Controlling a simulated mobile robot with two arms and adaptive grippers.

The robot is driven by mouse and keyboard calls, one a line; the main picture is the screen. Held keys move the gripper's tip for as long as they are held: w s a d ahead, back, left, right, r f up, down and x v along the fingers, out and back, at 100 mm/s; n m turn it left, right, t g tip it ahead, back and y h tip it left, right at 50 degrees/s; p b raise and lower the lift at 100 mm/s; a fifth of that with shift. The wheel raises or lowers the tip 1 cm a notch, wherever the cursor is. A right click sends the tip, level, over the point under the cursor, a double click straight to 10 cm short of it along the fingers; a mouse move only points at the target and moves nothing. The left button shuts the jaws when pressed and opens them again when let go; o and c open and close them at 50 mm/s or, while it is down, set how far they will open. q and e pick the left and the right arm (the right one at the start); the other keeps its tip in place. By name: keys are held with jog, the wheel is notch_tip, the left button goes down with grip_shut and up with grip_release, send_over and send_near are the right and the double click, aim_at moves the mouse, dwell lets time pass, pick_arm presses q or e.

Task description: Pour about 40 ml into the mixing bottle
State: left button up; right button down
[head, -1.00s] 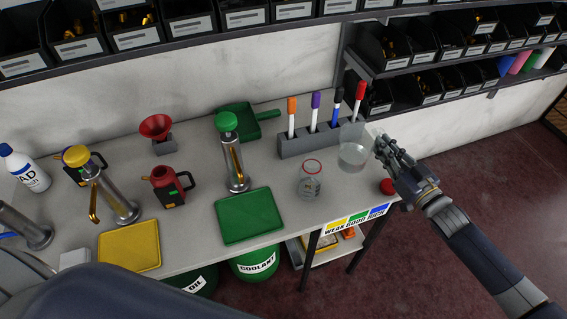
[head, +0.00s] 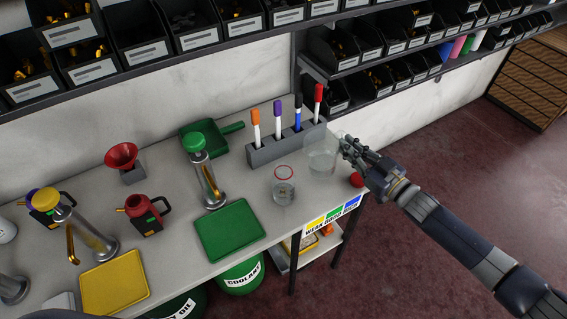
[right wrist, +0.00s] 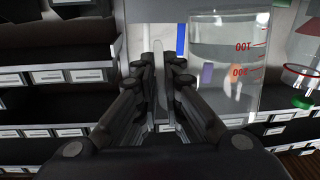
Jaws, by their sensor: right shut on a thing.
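A clear measuring beaker (head: 322,157) with clear liquid stands near the right end of the table. In the right wrist view the beaker (right wrist: 222,75) shows red marks and numbers. My right gripper (head: 348,146) is shut on its handle (right wrist: 159,70), right of the beaker. I cannot tell whether the beaker touches the table. The mixing bottle (head: 284,190), a clear jar with a red rim, stands open to the left and nearer. The bottle also shows at the right edge of the right wrist view (right wrist: 300,75). My left gripper is not in view.
A marker rack (head: 285,146) stands behind the bottle and beaker. A red cap (head: 356,180) lies near the table's right edge. Left are a green tray (head: 230,232), a green-topped pump (head: 205,172) and a red funnel (head: 121,156). Bins fill the shelves above.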

aim_at(343, 132)
jog(key=a+r+n+p, duration=0.1)
jog(key=r+p, duration=0.1)
jog(key=s+a+r+n+p, duration=0.1)
jog(key=r+n, duration=0.1)
jog(key=r, duration=0.1)
jog(key=s+a+r+n+p, duration=0.1)
jog(key=r+p, duration=0.1)
jog(key=r, duration=0.1)
jog(key=shift+s+a+n+h+p, duration=0.15)
jog(key=shift+s+n+h+p, duration=0.15)
jog(key=shift+n+p, duration=0.1)
jog(key=shift+s+a+r+n+p, duration=0.25)
jog(key=shift+a+r+n+p, duration=0.1)
jog(key=shift+r+n, duration=0.3)
jog(key=shift+s+a+r+n+p, duration=0.25)
jog(key=shift+a+r+n, duration=0.1)
jog(key=shift+r+n, duration=0.3)
jog(key=shift+s+a+r+n+p, duration=0.2)
jog(key=shift+a+r+n+p, duration=0.15)
jog(key=shift+r+n, duration=0.25)
jog(key=shift+s+a+r+n+h+p, duration=0.15)
jog(key=shift+a+r+n+p, duration=0.15)
jog(key=shift+r, duration=0.2)
jog(key=shift+s+a+r+n+h+p, duration=0.1)
jog(key=shift+s+a+r+n+h, duration=0.05)
jog(key=shift+r+n, duration=0.3)
jog(key=shift+w+d+r, duration=0.15)
jog(key=shift+w+d, duration=0.1)
jog(key=shift+d, duration=0.15)
